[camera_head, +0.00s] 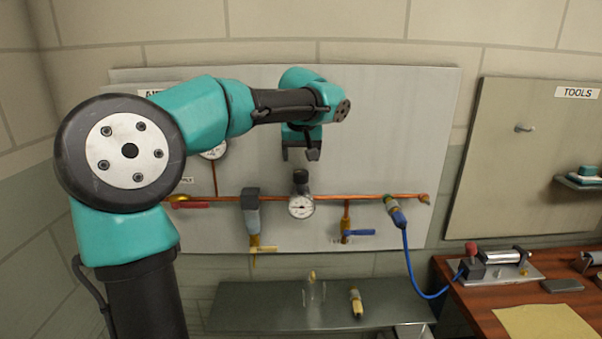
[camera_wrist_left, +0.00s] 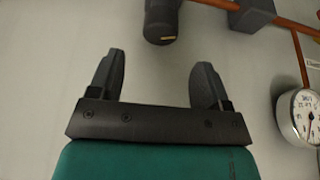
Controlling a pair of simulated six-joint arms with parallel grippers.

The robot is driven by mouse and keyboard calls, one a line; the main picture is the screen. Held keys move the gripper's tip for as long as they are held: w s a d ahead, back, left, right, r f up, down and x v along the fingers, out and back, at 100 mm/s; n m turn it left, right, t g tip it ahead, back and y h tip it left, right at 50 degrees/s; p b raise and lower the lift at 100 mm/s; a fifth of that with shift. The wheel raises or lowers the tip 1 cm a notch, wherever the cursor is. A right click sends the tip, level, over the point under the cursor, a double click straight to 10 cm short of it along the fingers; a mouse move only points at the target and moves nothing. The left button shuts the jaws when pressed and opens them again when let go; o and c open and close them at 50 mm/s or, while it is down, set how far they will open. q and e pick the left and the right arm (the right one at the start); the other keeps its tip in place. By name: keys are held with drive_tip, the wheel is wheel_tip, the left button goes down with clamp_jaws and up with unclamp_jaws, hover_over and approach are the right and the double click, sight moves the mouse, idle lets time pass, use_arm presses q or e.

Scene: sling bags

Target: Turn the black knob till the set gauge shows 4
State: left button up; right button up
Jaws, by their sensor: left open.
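The black knob (camera_head: 301,181) stands upright on the copper pipe, just above the round white set gauge (camera_head: 301,206). The gauge's needle is too small to read. My left gripper (camera_head: 300,154) points down above the knob, with a small gap between them. In the left wrist view its two black fingers (camera_wrist_left: 158,65) are spread and empty. The dark knob (camera_wrist_left: 162,22) lies beyond the fingertips, roughly in line with the space between them. My right gripper is in neither view.
A second gauge (camera_head: 214,151), partly hidden by my left arm, hangs upper left; it also shows in the wrist view (camera_wrist_left: 299,117). A grey filter block (camera_head: 251,200) is left of the knob, a blue-handled valve (camera_head: 358,233) right. A shelf (camera_head: 270,312) is below.

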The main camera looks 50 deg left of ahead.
sight(301, 171)
use_arm(q)
drive_tip(key=x, duration=0.7)
drive_tip(key=shift+a, duration=0.1)
drive_tip(key=c, duration=0.9)
